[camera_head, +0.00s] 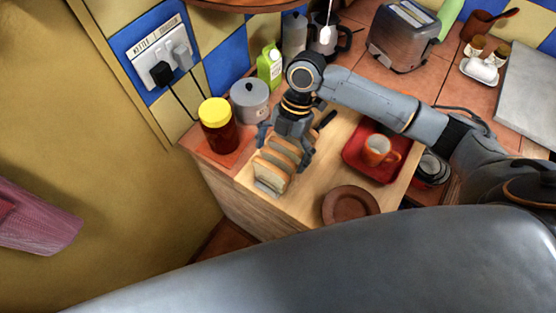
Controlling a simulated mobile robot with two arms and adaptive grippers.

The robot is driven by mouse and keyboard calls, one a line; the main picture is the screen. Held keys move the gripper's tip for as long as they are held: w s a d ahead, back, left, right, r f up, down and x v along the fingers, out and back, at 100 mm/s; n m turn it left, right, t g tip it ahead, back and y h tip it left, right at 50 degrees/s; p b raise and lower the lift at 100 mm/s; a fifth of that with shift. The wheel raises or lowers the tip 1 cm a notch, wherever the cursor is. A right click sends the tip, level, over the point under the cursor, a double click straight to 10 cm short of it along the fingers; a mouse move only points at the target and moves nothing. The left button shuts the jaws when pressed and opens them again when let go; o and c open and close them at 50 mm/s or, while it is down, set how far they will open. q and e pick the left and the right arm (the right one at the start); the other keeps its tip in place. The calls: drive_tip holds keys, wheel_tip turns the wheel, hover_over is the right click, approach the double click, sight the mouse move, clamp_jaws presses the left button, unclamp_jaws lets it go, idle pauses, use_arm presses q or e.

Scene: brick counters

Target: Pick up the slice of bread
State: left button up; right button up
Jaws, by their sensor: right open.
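Several slices of bread (272,170) stand in a row, probably in a rack, on the wooden board (305,205) at the counter's front left corner. My right gripper (284,153) points down over the bread, with its fingers spread on either side of the rear slices. It is open. I cannot tell whether the fingers touch a slice, and the gripper hides the back of the row. My left gripper is not in view.
A yellow-lidded jar (216,124) and a grey pot (250,101) stand close left of the gripper. A red tray (366,168) with an orange mug (378,150) and a brown plate (350,204) lie to the right. A toaster (404,35) stands behind.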

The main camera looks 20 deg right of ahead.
drive_tip(key=shift+x, duration=1.25)
drive_tip(key=c, duration=0.7)
drive_tip(key=shift+c, duration=0.2)
